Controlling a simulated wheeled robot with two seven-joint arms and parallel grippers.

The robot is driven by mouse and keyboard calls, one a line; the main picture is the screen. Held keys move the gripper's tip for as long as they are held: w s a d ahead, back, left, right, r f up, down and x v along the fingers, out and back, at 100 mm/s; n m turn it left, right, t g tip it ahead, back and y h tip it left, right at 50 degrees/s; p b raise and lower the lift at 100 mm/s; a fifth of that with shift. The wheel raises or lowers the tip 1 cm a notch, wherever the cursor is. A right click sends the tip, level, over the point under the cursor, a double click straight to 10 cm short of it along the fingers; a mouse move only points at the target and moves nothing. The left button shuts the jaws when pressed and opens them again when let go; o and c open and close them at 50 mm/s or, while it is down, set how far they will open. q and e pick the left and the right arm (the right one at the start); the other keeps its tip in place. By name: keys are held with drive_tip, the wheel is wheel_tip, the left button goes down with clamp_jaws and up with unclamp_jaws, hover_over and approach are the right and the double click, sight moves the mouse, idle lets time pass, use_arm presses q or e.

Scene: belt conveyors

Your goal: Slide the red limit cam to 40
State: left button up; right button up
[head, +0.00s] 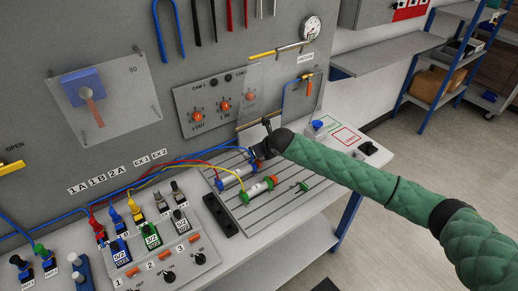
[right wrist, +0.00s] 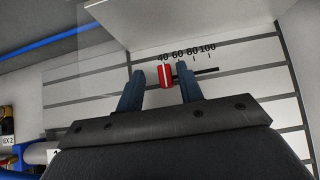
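The red limit cam (right wrist: 165,76) sits on a thin dark rail (right wrist: 207,71) in the right wrist view. A white line on the cam stands about level with the 40 mark of the printed scale (right wrist: 186,53). My right gripper (right wrist: 160,80) is open, with one blue finger on each side of the cam. A gap shows between the cam and the left finger; the right finger is closer, and I cannot tell whether it touches. In the head view my right gripper (head: 260,150) is over the slotted plate, and the cam is hidden there. My left gripper is not in view.
Cylinders with coloured hoses (head: 258,190) lie on the slotted plate (head: 245,215) close to my right gripper. A clear panel (head: 250,90) stands behind it. A valve panel (head: 165,250) is at the front left. A sheet with green and red boxes (head: 335,132) lies right.

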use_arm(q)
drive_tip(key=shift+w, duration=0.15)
